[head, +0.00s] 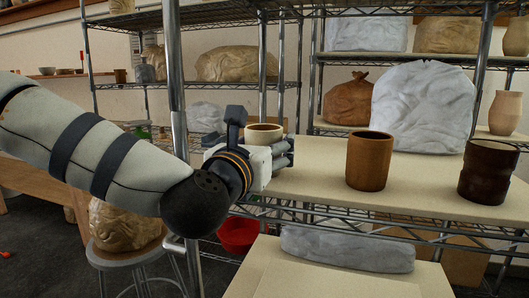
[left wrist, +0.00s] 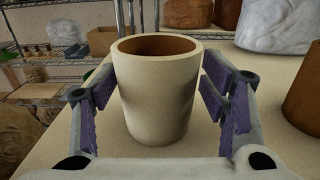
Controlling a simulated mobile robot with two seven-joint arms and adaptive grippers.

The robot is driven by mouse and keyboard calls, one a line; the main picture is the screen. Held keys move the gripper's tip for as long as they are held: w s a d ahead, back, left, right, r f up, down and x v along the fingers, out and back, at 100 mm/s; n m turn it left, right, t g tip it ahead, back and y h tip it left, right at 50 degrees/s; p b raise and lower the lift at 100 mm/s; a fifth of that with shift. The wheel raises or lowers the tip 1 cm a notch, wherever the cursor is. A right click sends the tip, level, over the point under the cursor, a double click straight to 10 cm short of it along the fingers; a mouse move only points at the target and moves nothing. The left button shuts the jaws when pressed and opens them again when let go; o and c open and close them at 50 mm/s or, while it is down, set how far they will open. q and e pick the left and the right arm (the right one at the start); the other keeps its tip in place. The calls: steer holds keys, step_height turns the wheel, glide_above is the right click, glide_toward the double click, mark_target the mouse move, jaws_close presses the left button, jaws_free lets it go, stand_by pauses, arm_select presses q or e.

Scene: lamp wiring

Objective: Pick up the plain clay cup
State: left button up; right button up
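A pale cream cup with a brown inside stands upright on the shelf; its rim (head: 263,128) shows behind my left gripper in the head view, and its body (left wrist: 158,98) fills the middle of the left wrist view. My left gripper (head: 286,152) is open, with one purple-padded finger on each side of this cup. Whether the pads touch it I cannot tell. A plain brown clay cup (head: 369,161) stands upright to the right, apart from the gripper; its edge shows at the right of the left wrist view (left wrist: 304,102). My right gripper is not in view.
A dark ridged cup (head: 487,171) stands on the shelf board (head: 420,192) at the right. A large wrapped grey lump (head: 424,105) and a brown bag (head: 348,100) sit behind. A metal post (head: 175,75) rises near my left arm.

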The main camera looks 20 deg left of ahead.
arm_select(q)
steer(key=shift+w+f, duration=0.25)
steer(key=shift+w, duration=0.1)
steer(key=c, duration=0.9)
steer(key=shift+o, duration=0.2)
